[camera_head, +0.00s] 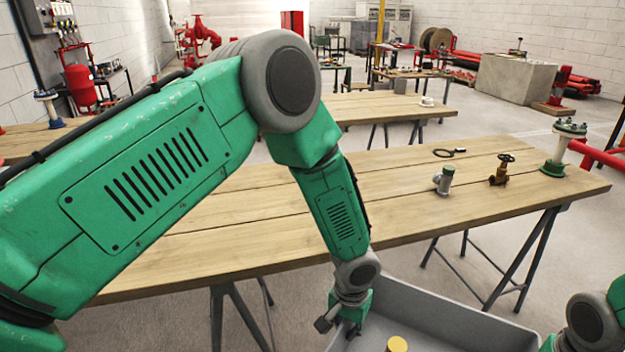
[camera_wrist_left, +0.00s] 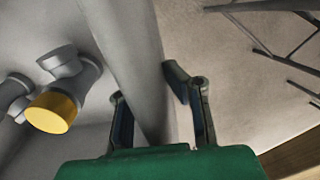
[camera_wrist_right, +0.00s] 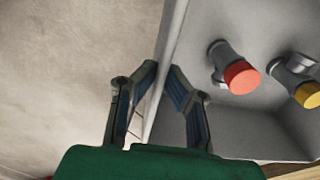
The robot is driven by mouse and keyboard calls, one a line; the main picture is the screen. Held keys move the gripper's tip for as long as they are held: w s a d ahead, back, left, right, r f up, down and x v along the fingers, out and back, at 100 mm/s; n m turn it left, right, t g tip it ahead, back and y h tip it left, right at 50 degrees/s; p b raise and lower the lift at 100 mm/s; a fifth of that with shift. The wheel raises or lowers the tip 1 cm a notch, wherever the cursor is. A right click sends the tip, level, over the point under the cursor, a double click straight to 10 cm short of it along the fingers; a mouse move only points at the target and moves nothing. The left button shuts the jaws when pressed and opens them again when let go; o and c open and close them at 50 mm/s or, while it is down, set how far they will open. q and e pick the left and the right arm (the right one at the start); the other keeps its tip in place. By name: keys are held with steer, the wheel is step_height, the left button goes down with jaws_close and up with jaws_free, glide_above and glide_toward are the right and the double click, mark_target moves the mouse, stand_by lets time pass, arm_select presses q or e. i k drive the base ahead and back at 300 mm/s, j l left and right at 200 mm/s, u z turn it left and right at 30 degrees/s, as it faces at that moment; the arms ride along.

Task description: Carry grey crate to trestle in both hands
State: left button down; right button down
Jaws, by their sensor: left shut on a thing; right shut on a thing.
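The grey crate (camera_head: 440,318) is at the bottom of the head view, in front of the near trestle table (camera_head: 240,215). My left gripper (camera_head: 345,322) is shut on the crate's left wall, which runs between its fingers in the left wrist view (camera_wrist_left: 160,110). My right gripper (camera_wrist_right: 160,85) is shut on the opposite wall in the right wrist view; in the head view only part of that arm shows. Inside the crate lie grey pipe fittings, one with a yellow end (camera_wrist_left: 52,110) and one with a red end (camera_wrist_right: 240,77). The crate's near side is out of the head view.
On the near table's right part stand a grey fitting (camera_head: 444,180), a brass valve (camera_head: 501,170) and a green-based flanged post (camera_head: 563,150), with a dark ring tool (camera_head: 448,152) behind. The table's middle is bare. Another table (camera_head: 375,107) stands behind.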

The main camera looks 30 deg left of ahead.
mark_target(210, 221)
steer(key=k+u, duration=0.15)
steer(key=u, duration=0.8)
